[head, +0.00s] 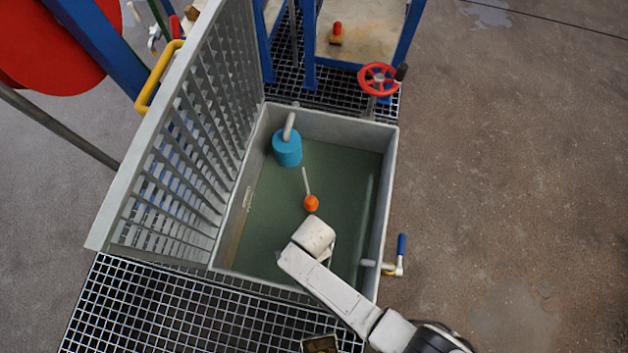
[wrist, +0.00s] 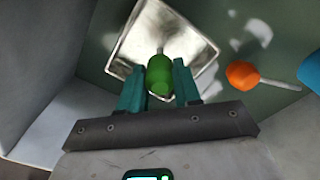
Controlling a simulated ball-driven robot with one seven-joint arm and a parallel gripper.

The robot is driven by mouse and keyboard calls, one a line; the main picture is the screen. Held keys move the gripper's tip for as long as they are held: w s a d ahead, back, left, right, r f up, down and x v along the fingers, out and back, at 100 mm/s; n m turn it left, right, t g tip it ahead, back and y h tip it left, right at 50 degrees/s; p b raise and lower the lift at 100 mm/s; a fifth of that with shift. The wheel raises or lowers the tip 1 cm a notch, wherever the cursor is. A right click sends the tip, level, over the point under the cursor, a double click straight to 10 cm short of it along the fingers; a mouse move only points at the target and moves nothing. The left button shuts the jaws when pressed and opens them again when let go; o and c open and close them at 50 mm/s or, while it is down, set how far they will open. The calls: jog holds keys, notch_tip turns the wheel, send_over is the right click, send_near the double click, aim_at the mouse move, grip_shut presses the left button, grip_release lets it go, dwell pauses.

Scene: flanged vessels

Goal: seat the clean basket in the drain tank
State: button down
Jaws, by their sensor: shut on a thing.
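The basket (wrist: 190,42) is a bright, square, metal pan with a green grip (wrist: 159,72) in the middle, seen in the wrist view. My gripper (wrist: 160,84) has its teal fingers on both sides of the green grip and is shut on it. The drain tank (head: 391,200) is a grey rectangular box with a greenish inside. In the head view my arm reaches into the tank's near part and hides the gripper and nearly all of the basket. I cannot tell whether the basket touches the tank floor; its seat is hidden.
An orange float (head: 311,203) on a rod and a blue cylinder (head: 287,148) are inside the tank. A slatted grate (head: 190,150) with a yellow handle (head: 158,78) stands raised on the left. A red handwheel (head: 379,79) and a blue-handled crank (head: 401,250) flank the tank.

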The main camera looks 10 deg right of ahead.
jog(key=shift+f+b, duration=1.1)
jog(key=shift+f, duration=0.3)
jog(key=c, duration=0.7)
grip_release()
jog(key=shift+r, duration=0.15)
notch_tip(320, 180, up, 10)
jog(key=p, duration=0.6)
jog(key=shift+r, duration=0.25)
jog(key=shift+d+r, duration=0.2)
jog(key=s+d+r+n, duration=0.3)
jog(key=d+r+n, duration=0.1)
jog(key=d+r, duration=0.35)
jog(key=s+d+r+n+t, duration=0.15)
jog(key=d+r+n, duration=0.25)
jog(key=d+r, duration=0.4)
jog(key=s+d+r+n+g, duration=0.1)
jog(key=s+d+r+n, duration=0.25)
jog(key=d+r, duration=0.4)
jog(key=shift+n+t, duration=0.25)
jog(key=shift+n, duration=0.3)
jog(key=r+p, duration=0.7)
jog(key=p, duration=0.1)
jog(key=d+r+p, duration=0.1)
jog(key=r+p, duration=1.5)
jog(key=shift+w+d+r+p, duration=0.25)
jog(key=shift+d+p, duration=0.15)
